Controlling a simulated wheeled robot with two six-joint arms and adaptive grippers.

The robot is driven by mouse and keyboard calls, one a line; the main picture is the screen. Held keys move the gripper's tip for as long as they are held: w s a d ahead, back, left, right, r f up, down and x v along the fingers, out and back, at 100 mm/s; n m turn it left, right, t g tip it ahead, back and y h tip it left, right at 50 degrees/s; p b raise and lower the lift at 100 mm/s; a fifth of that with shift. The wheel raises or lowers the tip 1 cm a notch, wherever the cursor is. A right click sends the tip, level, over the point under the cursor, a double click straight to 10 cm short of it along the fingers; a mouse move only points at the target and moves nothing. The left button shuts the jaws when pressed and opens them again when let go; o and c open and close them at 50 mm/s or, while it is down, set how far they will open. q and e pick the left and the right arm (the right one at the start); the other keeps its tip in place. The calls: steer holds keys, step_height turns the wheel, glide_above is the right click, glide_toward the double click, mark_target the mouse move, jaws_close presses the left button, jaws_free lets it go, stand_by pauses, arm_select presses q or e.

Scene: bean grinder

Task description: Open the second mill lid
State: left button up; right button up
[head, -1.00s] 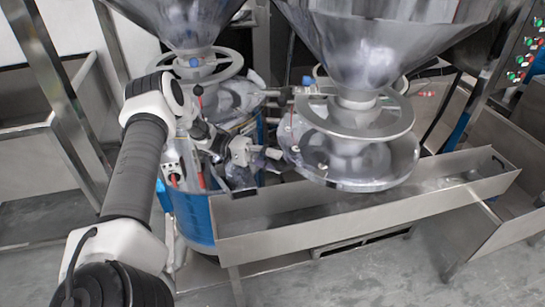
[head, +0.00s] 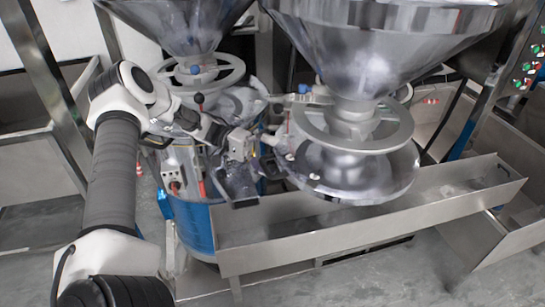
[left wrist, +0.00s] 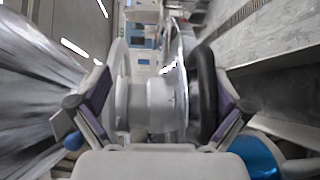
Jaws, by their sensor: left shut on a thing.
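The right-hand mill, likely the second one, stands under the large steel hopper in the head view. Its round silver lid (head: 345,188) lies below a grey handwheel (head: 355,135). My left gripper (head: 240,172) is at the lid's left side, with one dark finger low and toward the front. In the left wrist view, the left gripper (left wrist: 163,108) has its fingers far apart on either side of a pale cylinder (left wrist: 145,103) and a dark curved rim (left wrist: 204,95). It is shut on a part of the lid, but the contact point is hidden. My right gripper is not in view.
The left mill (head: 205,75) with its own handwheel stands behind my left arm. A long steel trough (head: 370,222) runs below the lid. Steel frames stand at both sides, and a button panel (head: 530,60) is at the upper right.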

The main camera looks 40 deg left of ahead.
arm_select(q)
steer(key=shift+w+a+r+p, duration=0.1)
steer(key=shift+a+r+p, duration=0.4)
steer(key=shift+r, duration=0.4)
steer(key=shift+v, duration=1.2)
steer(key=shift+s+a+f, duration=0.1)
steer(key=shift+s+a, duration=0.1)
steer(key=shift+a, duration=0.5)
steer(key=s+a, duration=0.4)
steer(key=c, duration=0.6)
steer(key=shift+w+d+f, duration=0.2)
steer(key=shift+w+d, duration=0.4)
steer(key=shift+d, duration=0.05)
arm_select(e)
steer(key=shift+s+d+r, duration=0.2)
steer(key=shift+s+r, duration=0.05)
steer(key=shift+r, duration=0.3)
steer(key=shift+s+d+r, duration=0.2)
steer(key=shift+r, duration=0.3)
